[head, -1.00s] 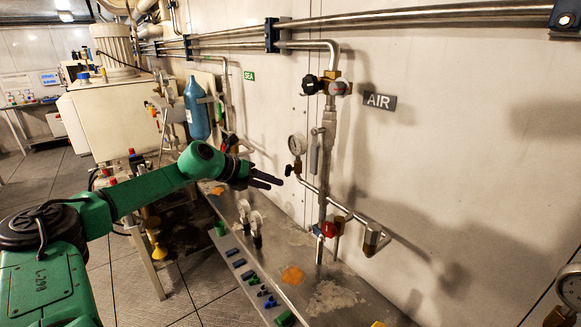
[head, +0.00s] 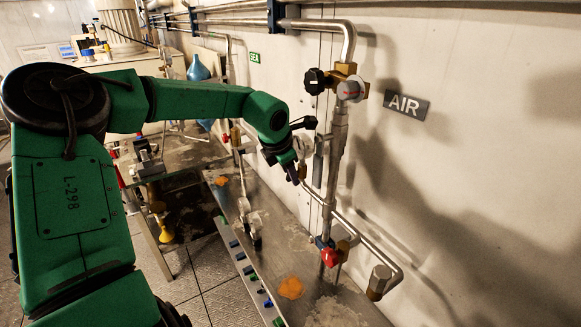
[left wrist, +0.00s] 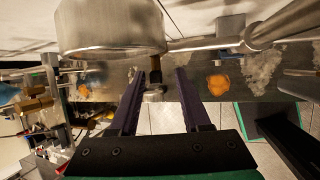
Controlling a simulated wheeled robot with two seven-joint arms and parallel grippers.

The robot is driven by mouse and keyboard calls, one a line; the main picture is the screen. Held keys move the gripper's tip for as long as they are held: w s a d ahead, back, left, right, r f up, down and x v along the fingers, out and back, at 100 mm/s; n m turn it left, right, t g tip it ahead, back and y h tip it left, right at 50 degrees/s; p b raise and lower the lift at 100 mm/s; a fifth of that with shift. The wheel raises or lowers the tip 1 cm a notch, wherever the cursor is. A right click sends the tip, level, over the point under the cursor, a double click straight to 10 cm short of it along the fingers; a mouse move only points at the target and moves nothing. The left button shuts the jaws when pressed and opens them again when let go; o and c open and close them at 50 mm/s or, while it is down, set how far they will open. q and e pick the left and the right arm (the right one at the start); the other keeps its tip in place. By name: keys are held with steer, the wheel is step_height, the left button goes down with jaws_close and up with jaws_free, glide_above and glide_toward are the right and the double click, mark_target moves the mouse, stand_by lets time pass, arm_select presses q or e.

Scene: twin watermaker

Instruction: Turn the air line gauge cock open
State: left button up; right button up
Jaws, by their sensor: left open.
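The air line (head: 337,170) runs down the wall left of the AIR sign (head: 407,104). Its gauge (head: 302,146) is mostly hidden behind my left gripper in the head view. In the left wrist view a large metal round body (left wrist: 110,28), apparently the gauge, fills the upper left. Below it a small cock with a brown handle (left wrist: 154,76) shows between the fingertips. My left gripper (head: 294,176) is open around the cock; it also shows in the left wrist view (left wrist: 158,78). I cannot tell whether the fingers touch it. My right gripper is not in view.
A black knob (head: 317,81) and a grey round knob (head: 351,90) sit high on the air line. A red handle (head: 329,257) is low on it. A pipe elbow (head: 380,278) juts out at right. Small coloured parts lie along the bench (head: 250,205).

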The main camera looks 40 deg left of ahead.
arm_select(q)
steer(key=shift+w+a+f, duration=0.35)
steer(key=shift+w+f, duration=0.25)
steer(key=shift+w, duration=0.15)
steer(key=shift+s+r, duration=0.15)
steer(key=shift+s, duration=0.05)
steer(key=c, duration=0.4)
steer(key=shift+s+d+r, duration=0.1)
steer(key=shift+s+d, duration=0.05)
jaws_close()
steer(key=h, duration=0.2)
steer(key=shift+a+n+g+h, duration=0.25)
steer(key=shift+n+g+h, duration=0.15)
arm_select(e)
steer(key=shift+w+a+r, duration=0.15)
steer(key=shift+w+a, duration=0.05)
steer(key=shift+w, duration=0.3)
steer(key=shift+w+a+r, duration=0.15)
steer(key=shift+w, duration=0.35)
arm_select(q)
steer(key=shift+d, duration=0.1)
steer(key=shift+o, duration=2)
jaws_free()
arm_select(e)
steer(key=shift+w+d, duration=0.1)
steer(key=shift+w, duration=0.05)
